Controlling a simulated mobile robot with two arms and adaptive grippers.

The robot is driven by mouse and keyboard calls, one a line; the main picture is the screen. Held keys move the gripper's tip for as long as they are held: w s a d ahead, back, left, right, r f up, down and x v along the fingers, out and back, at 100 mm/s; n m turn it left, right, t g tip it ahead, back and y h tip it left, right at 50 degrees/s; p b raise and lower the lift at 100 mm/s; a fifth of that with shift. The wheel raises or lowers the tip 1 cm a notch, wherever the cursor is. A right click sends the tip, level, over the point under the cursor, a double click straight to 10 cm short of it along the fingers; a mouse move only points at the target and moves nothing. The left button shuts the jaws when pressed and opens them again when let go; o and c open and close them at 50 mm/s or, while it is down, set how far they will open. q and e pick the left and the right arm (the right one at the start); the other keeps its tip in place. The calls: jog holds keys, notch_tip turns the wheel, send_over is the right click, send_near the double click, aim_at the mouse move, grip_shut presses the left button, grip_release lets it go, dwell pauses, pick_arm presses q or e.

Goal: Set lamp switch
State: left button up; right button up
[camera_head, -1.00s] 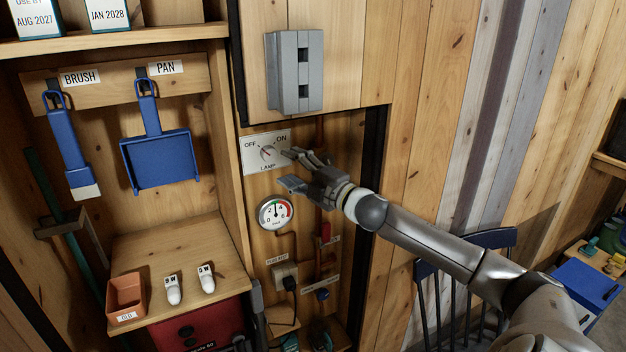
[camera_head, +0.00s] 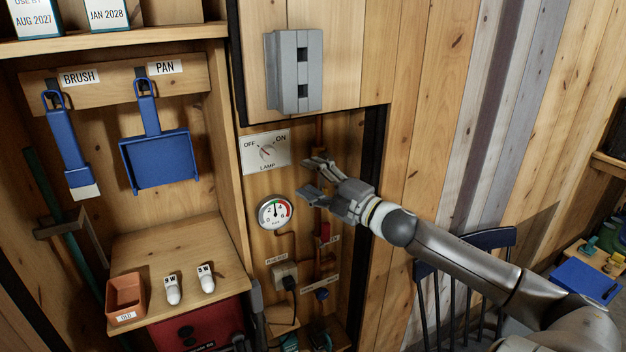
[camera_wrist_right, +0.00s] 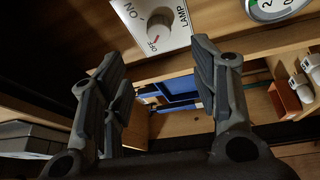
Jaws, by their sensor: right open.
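The lamp switch is a white plate (camera_head: 250,160) marked OFF, ON and LAMP, with a round knob (camera_head: 267,153) at its middle. In the right wrist view the knob (camera_wrist_right: 160,27) shows a red mark on the side by the OFF label. My right gripper (camera_head: 308,178) is open and empty, to the right of and a little below the plate, apart from the knob. In the right wrist view its two fingers (camera_wrist_right: 158,58) are spread, with the plate beyond their tips. My left gripper is not in view.
A pressure gauge (camera_head: 275,212) is below the plate, with pipes and a socket (camera_head: 285,272) under it. A grey handle box (camera_head: 295,70) juts out above. A shelf divider (camera_head: 231,170) stands left; a blue chair (camera_head: 480,240) stands right.

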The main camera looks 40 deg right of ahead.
dwell(0.4)
